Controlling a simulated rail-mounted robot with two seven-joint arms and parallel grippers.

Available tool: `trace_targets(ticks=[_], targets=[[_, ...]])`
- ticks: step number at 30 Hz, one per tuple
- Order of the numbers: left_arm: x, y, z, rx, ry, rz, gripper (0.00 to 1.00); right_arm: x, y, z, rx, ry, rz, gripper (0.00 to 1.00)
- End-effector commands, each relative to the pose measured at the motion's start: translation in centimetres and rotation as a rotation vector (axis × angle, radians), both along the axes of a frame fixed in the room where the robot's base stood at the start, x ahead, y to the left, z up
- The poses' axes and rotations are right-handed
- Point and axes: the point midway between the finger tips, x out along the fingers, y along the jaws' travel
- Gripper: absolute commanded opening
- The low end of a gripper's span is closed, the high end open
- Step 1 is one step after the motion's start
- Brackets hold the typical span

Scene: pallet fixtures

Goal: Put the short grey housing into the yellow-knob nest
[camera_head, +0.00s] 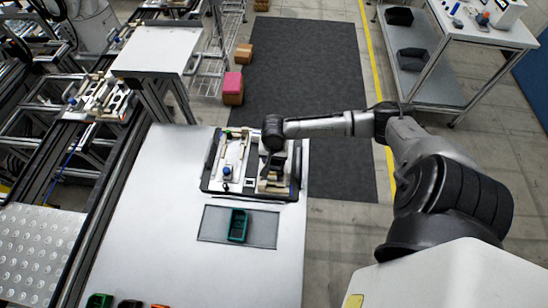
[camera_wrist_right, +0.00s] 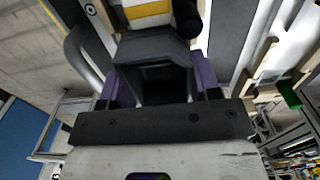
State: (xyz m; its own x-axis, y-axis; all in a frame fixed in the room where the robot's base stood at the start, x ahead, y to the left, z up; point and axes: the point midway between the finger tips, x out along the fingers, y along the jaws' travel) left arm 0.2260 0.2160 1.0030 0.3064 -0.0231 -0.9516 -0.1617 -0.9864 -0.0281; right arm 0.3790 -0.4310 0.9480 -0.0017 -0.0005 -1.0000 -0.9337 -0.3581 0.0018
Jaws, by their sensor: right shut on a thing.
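My right gripper (camera_head: 273,163) is over the right half of the pallet fixture (camera_head: 212,186) on the white table. In the right wrist view the purple fingers of this gripper (camera_wrist_right: 160,88) are shut on the short grey housing (camera_wrist_right: 155,48), a dark box-like part. A yellow piece (camera_wrist_right: 148,10) and a white block show just beyond the housing. I cannot tell whether the housing touches the nest below it. The left nest (camera_head: 231,157) has a blue knob (camera_head: 227,171). My left gripper is not in view.
A green bin (camera_head: 238,226) stands on a grey mat (camera_head: 264,230) in front of the pallet. More small bins (camera_head: 99,300) sit at the table's front edge. A dark handle (camera_head: 212,148) rises at the pallet's left side. The white table (camera_head: 170,220) is bare left of the mat.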

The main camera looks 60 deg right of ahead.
Motion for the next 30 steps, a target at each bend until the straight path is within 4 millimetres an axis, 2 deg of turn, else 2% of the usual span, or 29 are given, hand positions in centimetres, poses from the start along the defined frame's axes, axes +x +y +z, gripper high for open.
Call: trace_targets(ticks=[24,25,30], targets=[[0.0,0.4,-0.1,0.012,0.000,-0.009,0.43,0.0,0.0,-1.9,0.000,0.000,0.000,0.32],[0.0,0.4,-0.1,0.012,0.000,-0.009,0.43,0.0,0.0,-1.8,0.000,0.000,0.000,0.60],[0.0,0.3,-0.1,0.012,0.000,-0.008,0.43,0.0,0.0,-1.8,0.000,0.000,0.000,0.76]])
